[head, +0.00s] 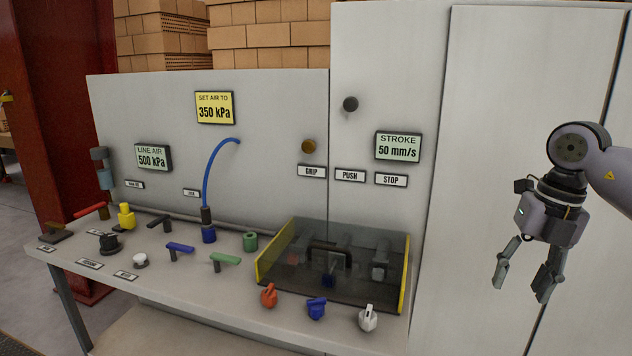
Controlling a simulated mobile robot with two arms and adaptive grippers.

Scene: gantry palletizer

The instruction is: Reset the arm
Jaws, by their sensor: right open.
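My right gripper (527,277) hangs at the right side of the head view, fingers pointing down, open and empty. It is in front of a tall pale cabinet panel and apart from the bench and its controls. My left gripper is not in view. The grey bench (200,300) carries several valves and levers. A clear-sided box with yellow edges (283,250) stands at the bench's right end and partly hides mechanisms inside. Red (269,295), blue (316,307) and white (368,318) knobs sit along the front edge.
The panel behind has a yellow sign (214,107) reading 350 kPa, a line air display (153,157) reading 500 kPa and a stroke display (397,146) reading 50 mm/s. A blue hose (211,165) arches up from the bench. A red column (65,110) stands at left.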

